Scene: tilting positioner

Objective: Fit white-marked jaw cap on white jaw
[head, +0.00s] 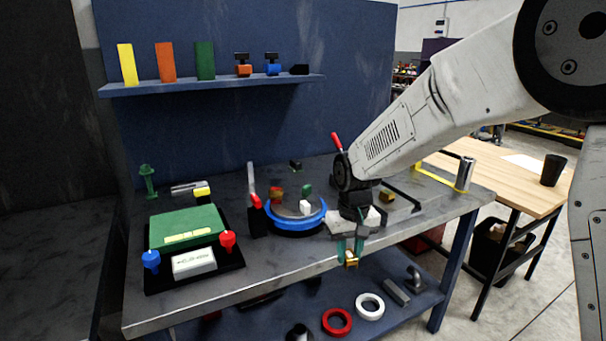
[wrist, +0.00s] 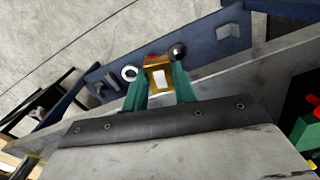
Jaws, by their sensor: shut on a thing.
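My gripper (head: 349,254) is in front of the bench's front edge, its green fingers pointing down. It is shut on a brass-coloured jaw cap (head: 351,260). In the wrist view the cap (wrist: 148,68) sits between the fingers, with a white mark on the face toward the camera. The white jaw (head: 306,208) is a small white block on the blue-rimmed round positioner (head: 295,227), left of and behind my gripper. A green jaw (head: 306,190) and a brownish-red jaw (head: 277,194) stand on the same disc. The white jaw is not seen in the wrist view.
A red-handled lever (head: 255,202) stands just left of the positioner. A green box with blue and red knobs (head: 187,227) is farther left. A lower shelf holds a red ring (head: 337,332) and a white ring (head: 370,317). A wall shelf (head: 210,84) holds coloured plates.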

